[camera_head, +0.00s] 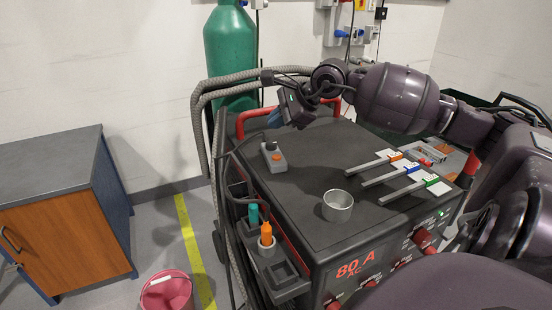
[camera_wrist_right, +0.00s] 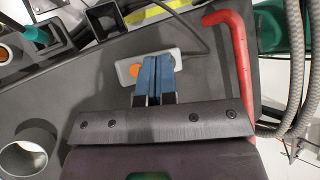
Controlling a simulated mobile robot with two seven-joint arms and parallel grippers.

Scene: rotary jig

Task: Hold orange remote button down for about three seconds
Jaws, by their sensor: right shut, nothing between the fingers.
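A grey remote (camera_head: 274,161) lies on the dark top of the red-and-black machine, near its far left edge. Its round orange button (camera_head: 277,156) faces up, with a darker spot at the remote's far end. My right gripper (camera_head: 274,119) is shut and empty, its blue fingers held above and beyond the remote, apart from it. In the right wrist view the shut fingertips (camera_wrist_right: 157,60) hide part of the remote (camera_wrist_right: 186,59). The orange button (camera_wrist_right: 133,71) shows just left of the fingertips. My left gripper is not in view.
A metal cup (camera_head: 337,206) and several flat-handled tools with coloured tags (camera_head: 392,172) stand on the machine top (camera_head: 310,160). A side holder has teal and orange handles (camera_head: 266,234). Hoses and a green cylinder (camera_head: 230,50) stand behind.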

